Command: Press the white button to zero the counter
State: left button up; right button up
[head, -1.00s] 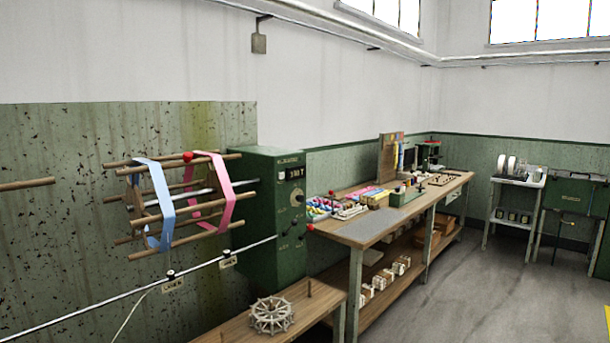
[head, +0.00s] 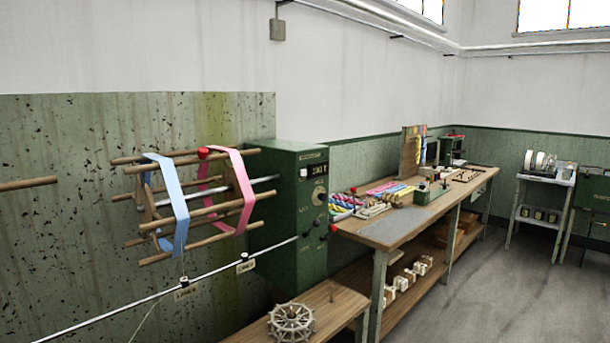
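The green reeling machine (head: 285,235) stands against the wall at mid-left. Its narrow right face carries the counter (head: 314,169), a small dark window with pale digits too small to read surely. Neither of my grippers is in view.
A long wooden workbench (head: 400,228) with coloured skeins (head: 392,190) runs right of the machine. A low bench (head: 325,305) with a spoked wheel (head: 291,323) stands in front. A thin rod (head: 130,306) crosses below the reel. Grey floor (head: 490,295) is clear at right.

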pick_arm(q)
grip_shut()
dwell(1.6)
